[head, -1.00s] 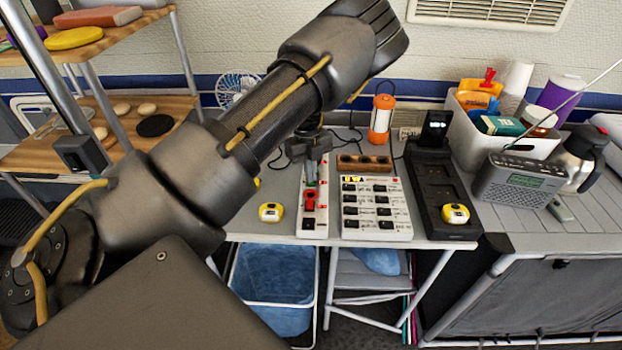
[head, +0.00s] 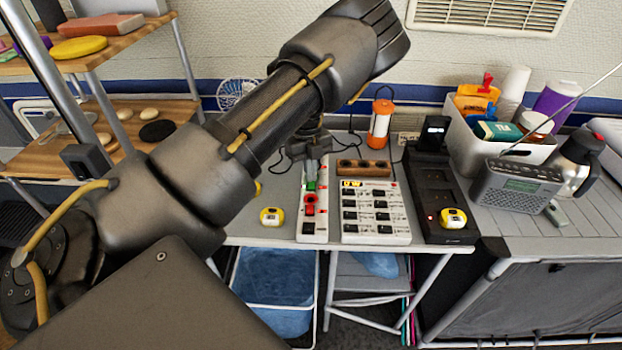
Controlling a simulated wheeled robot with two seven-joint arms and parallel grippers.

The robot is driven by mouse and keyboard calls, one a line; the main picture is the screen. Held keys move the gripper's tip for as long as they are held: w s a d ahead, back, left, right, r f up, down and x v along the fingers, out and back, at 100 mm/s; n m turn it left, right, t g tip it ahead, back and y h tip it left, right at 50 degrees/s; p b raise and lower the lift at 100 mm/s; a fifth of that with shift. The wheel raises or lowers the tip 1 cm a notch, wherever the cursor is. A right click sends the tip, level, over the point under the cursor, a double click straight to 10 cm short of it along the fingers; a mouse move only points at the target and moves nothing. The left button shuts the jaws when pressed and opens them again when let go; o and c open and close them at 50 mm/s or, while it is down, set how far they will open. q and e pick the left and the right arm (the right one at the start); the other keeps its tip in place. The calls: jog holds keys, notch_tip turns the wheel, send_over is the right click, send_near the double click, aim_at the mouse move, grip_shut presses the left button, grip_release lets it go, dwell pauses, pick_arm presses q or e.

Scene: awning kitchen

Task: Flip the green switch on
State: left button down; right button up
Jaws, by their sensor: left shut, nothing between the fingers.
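The narrow white switch strip (head: 321,228) lies on the grey table. On it are a green switch (head: 311,186) near the far end, a red switch (head: 309,205) in the middle and a black switch (head: 308,229) nearest me. My left gripper (head: 311,178) is shut and empty, pointing down at the far end of the strip, right at the green switch. The fingers partly cover the green switch, so I cannot tell its position or whether they touch it. My right gripper is not in view.
A wider white panel (head: 375,228) with several black switches lies to the right. Beyond it are a black charger (head: 438,190) and a yellow tape measure (head: 453,218). Another tape measure (head: 271,217) sits left of the strip. An orange lantern (head: 381,124) stands behind.

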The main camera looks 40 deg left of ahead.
aim_at(311, 187)
pick_arm(q)
notch_tip(311, 187, up, 4)
jog(key=p, duration=0.2)
jog(key=shift+r+p, duration=0.1)
jog(key=shift+p, duration=0.3)
